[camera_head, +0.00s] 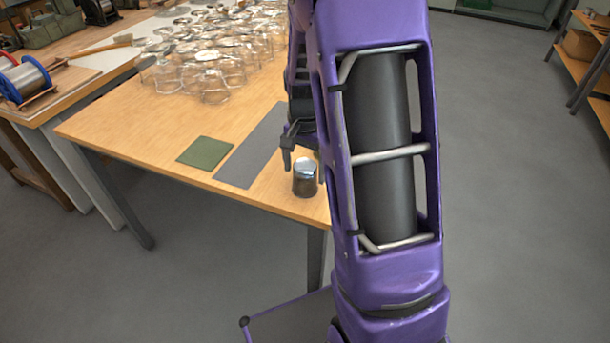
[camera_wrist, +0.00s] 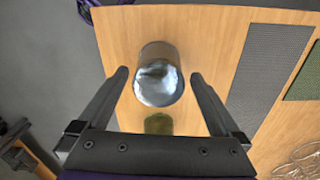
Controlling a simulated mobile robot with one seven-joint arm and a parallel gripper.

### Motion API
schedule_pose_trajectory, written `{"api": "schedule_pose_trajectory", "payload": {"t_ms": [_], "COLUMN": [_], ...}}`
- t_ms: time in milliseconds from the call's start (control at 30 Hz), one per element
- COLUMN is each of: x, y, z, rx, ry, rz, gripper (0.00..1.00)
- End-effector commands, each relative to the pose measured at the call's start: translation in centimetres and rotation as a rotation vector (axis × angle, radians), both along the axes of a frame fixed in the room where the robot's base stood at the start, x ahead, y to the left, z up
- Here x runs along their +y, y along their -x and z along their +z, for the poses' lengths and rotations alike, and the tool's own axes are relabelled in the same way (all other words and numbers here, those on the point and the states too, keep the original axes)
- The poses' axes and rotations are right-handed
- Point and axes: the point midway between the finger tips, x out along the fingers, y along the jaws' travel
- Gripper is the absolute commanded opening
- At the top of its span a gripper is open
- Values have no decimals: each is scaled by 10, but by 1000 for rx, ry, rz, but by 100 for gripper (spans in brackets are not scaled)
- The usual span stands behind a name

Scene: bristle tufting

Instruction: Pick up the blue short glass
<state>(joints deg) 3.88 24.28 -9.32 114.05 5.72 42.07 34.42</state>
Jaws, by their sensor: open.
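A short, dark bluish glass (camera_head: 305,178) stands on the wooden table near its front edge, beside my arm. In the wrist view the glass (camera_wrist: 158,80) shows from above with a shiny pale-blue top, between and just beyond the two fingertips. My gripper (camera_wrist: 159,75) is open, with one finger on each side of the glass in that view. Nothing is held, and I see no clear contact. In the head view one finger hangs just behind and left of the glass; my arm hides much of the gripper.
A grey mat (camera_head: 252,146) and a green square (camera_head: 205,152) lie left of the glass. Many clear glasses (camera_head: 205,80) crowd the table's far part. A small olive patch (camera_wrist: 158,123), unclear, shows between the fingers. A bench with a wire spool (camera_head: 27,80) stands at left.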

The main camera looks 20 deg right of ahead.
Motion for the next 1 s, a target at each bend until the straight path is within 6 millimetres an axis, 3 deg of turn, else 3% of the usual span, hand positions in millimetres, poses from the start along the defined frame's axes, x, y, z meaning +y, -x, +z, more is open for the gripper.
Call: {"api": "schedule_pose_trajectory", "payload": {"t_ms": [33,200,467,567,1000], "x": [-1,-1,-1,-1,-1], "y": [2,2,1,1,1], "z": [-12,-30,-32,-32,-32], "rx": [4,1,1,1,0], "ry": [0,0,-1,-1,0], "rz": [-1,0,1,1,1], "gripper": [100,100,100,86,6]}}
